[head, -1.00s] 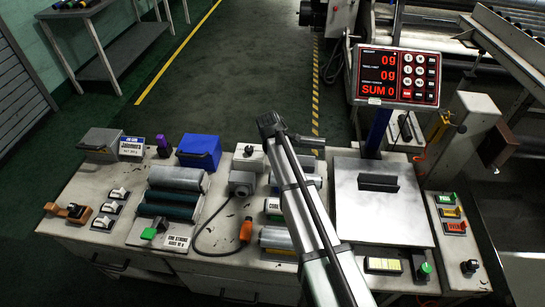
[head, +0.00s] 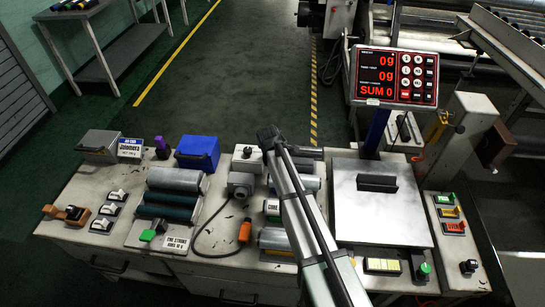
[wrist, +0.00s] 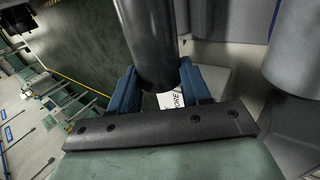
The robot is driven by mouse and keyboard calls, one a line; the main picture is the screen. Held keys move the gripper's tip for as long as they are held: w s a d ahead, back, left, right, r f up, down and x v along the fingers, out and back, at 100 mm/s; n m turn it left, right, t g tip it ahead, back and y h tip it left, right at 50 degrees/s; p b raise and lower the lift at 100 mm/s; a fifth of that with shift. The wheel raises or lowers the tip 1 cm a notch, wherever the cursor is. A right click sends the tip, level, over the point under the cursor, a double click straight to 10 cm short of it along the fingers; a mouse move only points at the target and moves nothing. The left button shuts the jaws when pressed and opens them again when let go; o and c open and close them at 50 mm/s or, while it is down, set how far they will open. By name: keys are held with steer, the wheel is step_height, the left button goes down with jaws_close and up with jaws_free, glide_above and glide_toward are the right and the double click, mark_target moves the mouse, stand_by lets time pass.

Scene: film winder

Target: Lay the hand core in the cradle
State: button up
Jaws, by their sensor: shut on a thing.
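In the wrist view my gripper (wrist: 158,68) has blue fingers shut on either side of a dark, smooth cylinder (wrist: 146,35), apparently the hand core. The cylinder runs out of the top of that view. In the head view my arm reaches up over the bench, and the fingers are hidden behind it.
Grey cylinders (head: 275,238) lie around my arm; one shows close at the right in the wrist view (wrist: 297,55). A blue box (head: 197,152), a cabled orange-ended handle (head: 245,230) and a scale plate (head: 380,215) with a red display (head: 397,75) share the bench.

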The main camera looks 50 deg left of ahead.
steer(key=shift+f, duration=2.25)
steer(key=shift+f, duration=0.1)
steer(key=o, duration=1.1)
steer(key=shift+f, duration=0.1)
steer(key=v, duration=1.3)
steer(key=shift+r, duration=0.2)
steer(key=shift+o, duration=0.4)
steer(key=shift+s+r, duration=0.2)
